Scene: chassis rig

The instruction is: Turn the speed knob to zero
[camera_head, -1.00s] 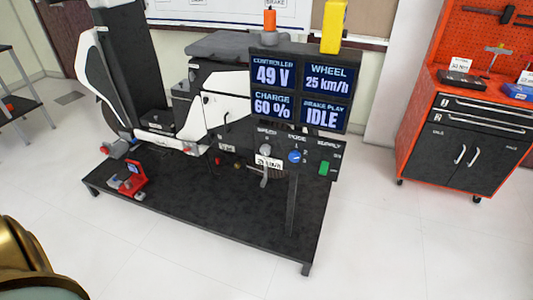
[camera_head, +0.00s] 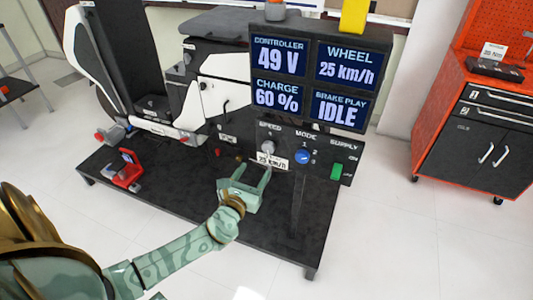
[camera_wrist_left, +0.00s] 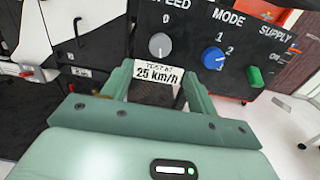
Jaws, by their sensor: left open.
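The speed knob (camera_head: 267,147) is a small grey round knob on the black control panel, under the word SPEED. It also shows in the left wrist view (camera_wrist_left: 159,45), with a 0 printed above it. A white tag (camera_wrist_left: 158,73) reading 25 km/h sits just below it. The display (camera_head: 345,62) reads WHEEL 25 km/h. My left gripper (camera_head: 247,176) is open and empty in front of the panel. In the left wrist view its fingers (camera_wrist_left: 158,84) are below the knob, one to each side of the tag. My right gripper is not in view.
A blue mode knob (camera_head: 303,156) and a green supply switch (camera_head: 336,171) sit right of the speed knob. The black platform (camera_head: 150,200) carries a red clamp-like item (camera_head: 127,172). An orange tool cabinet (camera_head: 430,120) stands at the right, with clear floor between.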

